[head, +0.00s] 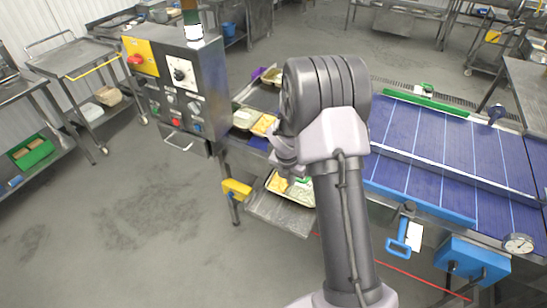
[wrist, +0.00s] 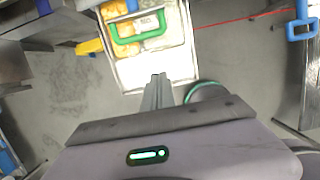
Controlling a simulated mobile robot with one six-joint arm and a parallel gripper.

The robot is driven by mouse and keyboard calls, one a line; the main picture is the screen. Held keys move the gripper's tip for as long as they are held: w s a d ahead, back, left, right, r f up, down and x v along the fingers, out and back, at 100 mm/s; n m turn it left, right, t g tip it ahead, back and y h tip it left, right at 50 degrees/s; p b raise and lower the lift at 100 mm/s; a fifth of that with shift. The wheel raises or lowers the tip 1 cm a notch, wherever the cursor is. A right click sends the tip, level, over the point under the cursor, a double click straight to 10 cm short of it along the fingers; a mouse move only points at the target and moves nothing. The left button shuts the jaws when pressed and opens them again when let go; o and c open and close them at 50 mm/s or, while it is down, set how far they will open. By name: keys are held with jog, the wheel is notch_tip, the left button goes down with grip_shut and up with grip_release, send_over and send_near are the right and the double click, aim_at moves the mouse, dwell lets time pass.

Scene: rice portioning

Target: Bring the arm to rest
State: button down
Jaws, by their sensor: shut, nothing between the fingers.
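My arm stands raised and bent in the middle of the head view, in front of the conveyor and food trays. It hides most of my gripper there. In the wrist view my gripper (wrist: 158,82) points away from the camera with its fingers together and nothing between them. The fingertips overlap the near edge of a pale shelf or tray (wrist: 150,72) in the picture. I cannot tell the distance between them.
A blue conveyor (head: 450,146) runs to the right. A control box (head: 180,80) stands left of the arm. Food trays (head: 291,190) sit on a lower shelf by the arm. A wheeled trolley (head: 80,62) stands far left. The floor at front left is clear.

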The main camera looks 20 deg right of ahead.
jog(key=s+a+r+m+t+y+b, duration=0.1)
jog(key=s+a+r+m+t+b, duration=0.1)
jog(key=s+a+r+m+b, duration=1.05)
jog(key=s+a+f+m+t+y+b, duration=0.1)
jog(key=s+a+f+m+b, duration=0.2)
jog(key=s+m, duration=0.4)
jog(key=s+a+f+m+t+y+b, duration=0.1)
jog(key=s+a+m+b, duration=0.4)
jog(key=m, duration=0.5)
notch_tip(320, 180, down, 2)
jog(key=shift+s+y+b, duration=0.6)
jog(key=shift+s+b, duration=0.1)
jog(key=shift+s, duration=0.2)
jog(key=shift+a+m, duration=0.1)
jog(key=shift+m, duration=0.15)
